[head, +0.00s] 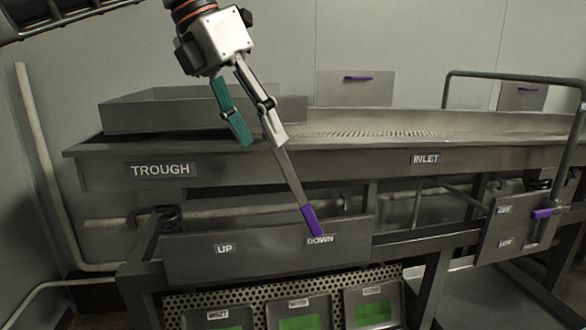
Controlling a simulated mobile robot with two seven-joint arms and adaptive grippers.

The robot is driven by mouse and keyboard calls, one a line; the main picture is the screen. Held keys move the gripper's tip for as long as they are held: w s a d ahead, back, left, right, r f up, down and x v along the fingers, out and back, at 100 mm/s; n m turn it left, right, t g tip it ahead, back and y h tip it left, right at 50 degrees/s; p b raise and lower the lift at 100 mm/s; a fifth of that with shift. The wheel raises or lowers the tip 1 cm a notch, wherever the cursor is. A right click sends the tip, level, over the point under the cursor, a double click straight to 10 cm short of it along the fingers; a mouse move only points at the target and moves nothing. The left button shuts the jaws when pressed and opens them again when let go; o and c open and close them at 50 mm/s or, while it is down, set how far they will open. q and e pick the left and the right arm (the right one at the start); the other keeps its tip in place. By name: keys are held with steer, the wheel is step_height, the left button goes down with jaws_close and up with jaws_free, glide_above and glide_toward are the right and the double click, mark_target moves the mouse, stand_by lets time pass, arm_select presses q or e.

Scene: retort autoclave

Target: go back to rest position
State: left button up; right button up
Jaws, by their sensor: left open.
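My left gripper (262,141) hangs at the upper middle of the head view, above and in front of the trough edge. It is open, with a teal finger on the left and a pale finger on the right. A grey lever (291,182) slants down to the right from beside the pale finger. Its purple tip (313,221) lies in front of the panel at the DOWN label. Whether the finger touches the lever's upper end, I cannot tell. My right gripper is not in view.
The long trough table (300,161) spans the view. A labelled panel (205,249) and several green screens (373,313) sit below it. A side panel (503,235) with a purple handle (543,213) and a bent rail (505,77) stand at right. A pipe (40,160) runs up the left wall.

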arm_select(q)
steer(key=s+d+f+n+g+h, duration=0.2)
steer(key=s+d+f+g+h, duration=0.15)
steer(key=d+f+h, duration=0.55)
steer(key=s+d+f+n+g+h, duration=0.25)
steer(key=s+d+f+h, duration=0.45)
steer(key=d, duration=0.5)
steer(key=w+a+f+n+t+y, duration=0.3)
steer(key=a+f+n+t, duration=0.35)
steer(key=f+n, duration=0.25)
steer(key=w+a+f+n+t+y, duration=0.3)
steer(key=a+f+n+t, duration=0.2)
steer(key=f+n+t, duration=0.4)
steer(key=w+a+f+n+t+y, duration=0.3)
steer(key=a+f+n+t, duration=0.3)
steer(key=f+n, duration=0.35)
steer(key=s+a+f+n+g+y, duration=0.3)
steer(key=s+a+f, duration=0.6)
steer(key=f, duration=0.3)
steer(key=s+a+f+n+g+y, duration=0.3)
steer(key=s+a+f+n+y, duration=0.2)
steer(key=s+a+f, duration=0.3)
steer(key=s+f+y, duration=0.1)
steer(key=s+f, duration=0.2)
steer(key=f, duration=0.1)
steer(key=shift+s+a+f+n+p, duration=0.3)
steer(key=shift+s+a+f, duration=0.1)
